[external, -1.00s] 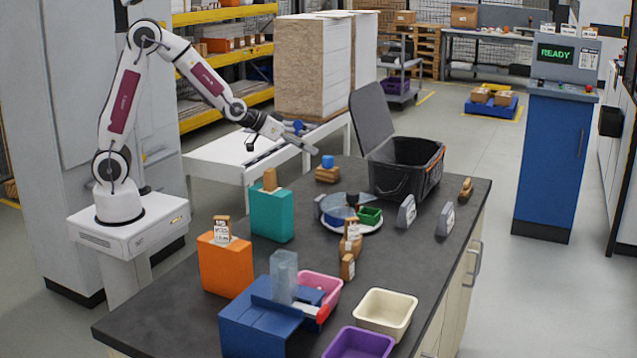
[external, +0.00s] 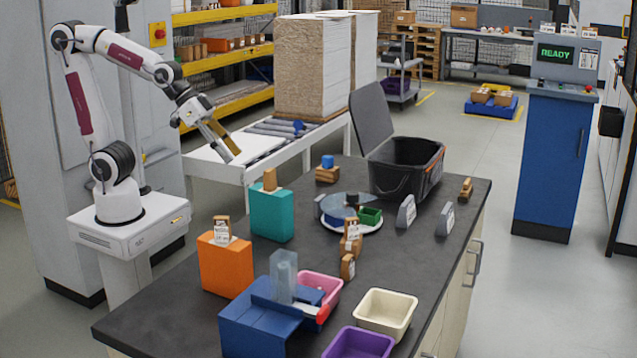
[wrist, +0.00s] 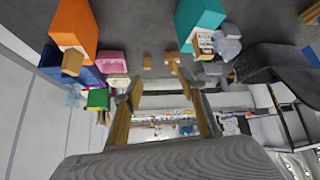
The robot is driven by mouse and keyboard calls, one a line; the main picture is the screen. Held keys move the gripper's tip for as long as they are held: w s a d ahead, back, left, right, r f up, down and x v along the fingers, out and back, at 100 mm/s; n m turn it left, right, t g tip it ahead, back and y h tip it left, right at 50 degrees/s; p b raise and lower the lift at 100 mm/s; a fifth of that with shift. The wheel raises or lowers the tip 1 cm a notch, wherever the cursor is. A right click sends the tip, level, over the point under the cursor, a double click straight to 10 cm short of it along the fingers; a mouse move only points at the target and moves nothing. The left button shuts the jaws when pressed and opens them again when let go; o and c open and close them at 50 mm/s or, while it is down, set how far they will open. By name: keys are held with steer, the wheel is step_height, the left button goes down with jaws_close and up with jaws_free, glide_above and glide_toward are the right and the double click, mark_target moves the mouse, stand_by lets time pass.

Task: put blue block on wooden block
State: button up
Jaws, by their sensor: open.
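A small blue block (external: 328,161) sits on top of a wooden block (external: 327,175) at the far left part of the dark worktop. My gripper (external: 231,150) is open and empty, left of the two blocks and apart from them, over the white table beside the worktop. Its two fingers also show spread apart in the wrist view (wrist: 160,88), with nothing between them. I cannot pick out the blue block in the wrist view.
A teal box (external: 271,214) and an orange box (external: 225,265) stand upright on the worktop's left side. A black crate (external: 405,168) is right of the blocks. A turntable (external: 351,228) stands nearer. Bins fill the front.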

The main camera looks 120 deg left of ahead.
steer(key=s+d+m+g+h, duration=0.1)
steer(key=s+d, duration=0.3)
steer(key=s, duration=0.3)
steer(key=s+d+m+g, duration=0.1)
steer(key=s+d+m, duration=0.1)
steer(key=s+d, duration=0.3)
steer(key=shift+s+d+f+h, duration=0.3)
steer(key=shift+s+f+h, duration=0.1)
steer(key=shift+s, duration=1.2)
